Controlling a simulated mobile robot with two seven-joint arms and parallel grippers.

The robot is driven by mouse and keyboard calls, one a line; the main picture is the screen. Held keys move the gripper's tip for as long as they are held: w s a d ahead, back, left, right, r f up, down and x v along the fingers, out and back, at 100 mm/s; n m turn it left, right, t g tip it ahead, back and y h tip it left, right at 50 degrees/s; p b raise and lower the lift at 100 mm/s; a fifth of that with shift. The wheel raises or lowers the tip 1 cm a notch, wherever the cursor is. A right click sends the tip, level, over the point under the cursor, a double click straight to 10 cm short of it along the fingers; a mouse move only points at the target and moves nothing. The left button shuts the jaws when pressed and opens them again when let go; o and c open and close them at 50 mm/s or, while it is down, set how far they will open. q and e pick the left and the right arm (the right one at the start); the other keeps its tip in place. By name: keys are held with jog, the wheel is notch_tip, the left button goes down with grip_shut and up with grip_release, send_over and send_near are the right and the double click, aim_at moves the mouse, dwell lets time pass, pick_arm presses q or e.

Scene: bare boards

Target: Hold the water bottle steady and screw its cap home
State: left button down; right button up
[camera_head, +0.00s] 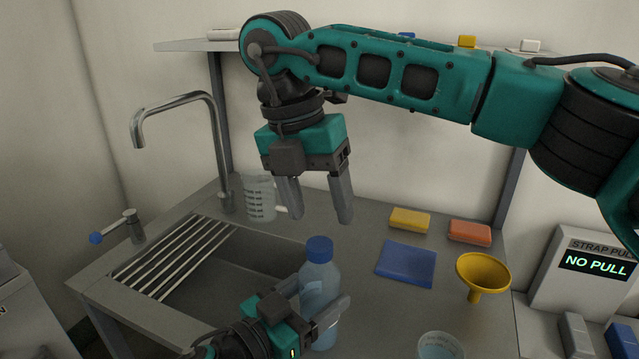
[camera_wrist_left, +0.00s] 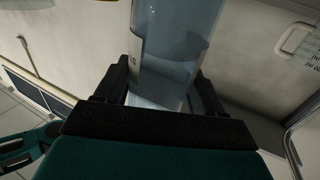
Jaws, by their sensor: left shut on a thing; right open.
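The water bottle (camera_head: 319,278) is clear blue and stands upright near the front of the counter, by the sink's right edge. Its blue cap (camera_head: 320,249) sits on top of the neck; I cannot tell how tightly. My left gripper (camera_head: 328,318) is shut on the bottle's lower body. The left wrist view shows the bottle (camera_wrist_left: 172,40) between the fingers, with its top out of frame. My right gripper (camera_head: 318,205) is open and empty, pointing down, above and behind the cap and clear of it.
A sink (camera_head: 245,262) with a drain rack and tap is at left. A measuring jug (camera_head: 258,199) stands behind. Yellow (camera_head: 409,220) and orange (camera_head: 470,232) sponges, a blue cloth (camera_head: 407,263), a yellow funnel (camera_head: 484,272) and a cup (camera_head: 440,346) are at right. A shelf (camera_head: 190,46) runs above.

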jog(key=n, duration=0.4)
jog(key=shift+r, duration=0.15)
jog(key=n, duration=0.5)
jog(key=shift+r+y, duration=0.15)
jog(key=shift+y, duration=0.15)
jog(key=n, duration=0.4)
jog(key=shift+d+r, duration=0.1)
jog(key=shift+r, duration=0.05)
jog(key=n, duration=0.3)
jog(key=shift+r+n+y, duration=0.15)
jog(key=shift+n+y, duration=0.15)
jog(key=n, duration=0.3)
jog(key=shift+r+n, duration=0.1)
jog(key=shift+n, duration=0.2)
jog(key=n, duration=0.3)
jog(key=shift+r+n+y, duration=0.15)
jog(key=shift+n+y, duration=0.15)
jog(key=n, duration=0.3)
jog(key=shift+r+n, duration=0.15)
jog(key=shift+n, duration=0.15)
jog(key=n, duration=0.4)
jog(key=shift+s+r+n+y, duration=0.1)
jog(key=shift+r+n+y, duration=0.05)
jog(key=shift+n+y, duration=0.15)
